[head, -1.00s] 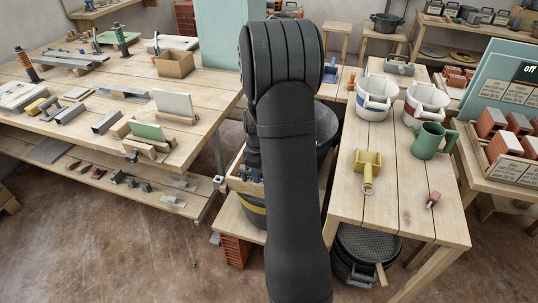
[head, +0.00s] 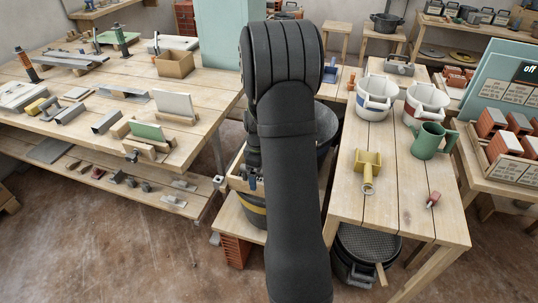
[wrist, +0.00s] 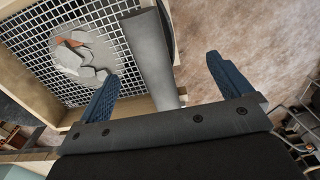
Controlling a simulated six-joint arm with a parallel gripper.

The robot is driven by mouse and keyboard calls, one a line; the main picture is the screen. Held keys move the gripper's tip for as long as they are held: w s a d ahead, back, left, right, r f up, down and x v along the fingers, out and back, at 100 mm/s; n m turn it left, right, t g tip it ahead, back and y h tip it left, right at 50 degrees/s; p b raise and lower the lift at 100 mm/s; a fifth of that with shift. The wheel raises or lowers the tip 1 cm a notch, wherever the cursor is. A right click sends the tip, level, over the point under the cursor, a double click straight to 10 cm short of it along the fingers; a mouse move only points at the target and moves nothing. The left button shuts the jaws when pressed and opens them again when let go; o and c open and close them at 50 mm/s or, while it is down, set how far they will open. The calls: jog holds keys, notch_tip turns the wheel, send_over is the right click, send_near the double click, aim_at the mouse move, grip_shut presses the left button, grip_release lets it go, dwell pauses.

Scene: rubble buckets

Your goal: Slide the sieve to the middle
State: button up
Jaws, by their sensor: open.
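The sieve (wrist: 31,97) fills the upper left of the wrist view, a pale wooden frame around a square wire mesh. Grey rubble (wrist: 85,55) with a reddish piece lies on the mesh. A grey bar (wrist: 150,62) runs along the sieve's right side. My gripper (wrist: 162,67) is open, with one blue finger over the sieve and the other outside it above the floor. The bar lies between the fingers; whether they touch it I cannot tell. In the head view my arm hides most of the sieve, and only a wooden edge (head: 236,183) shows left of it.
A dark bucket (head: 326,125) stands partly behind my arm. The left bench (head: 215,97) holds many tools. Open floor lies in front.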

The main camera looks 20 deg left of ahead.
jog(key=shift+r, duration=4)
jog(key=shift+f, duration=0.1)
notch_tip(320, 180, down, 8)
jog(key=shift+s, duration=0.2)
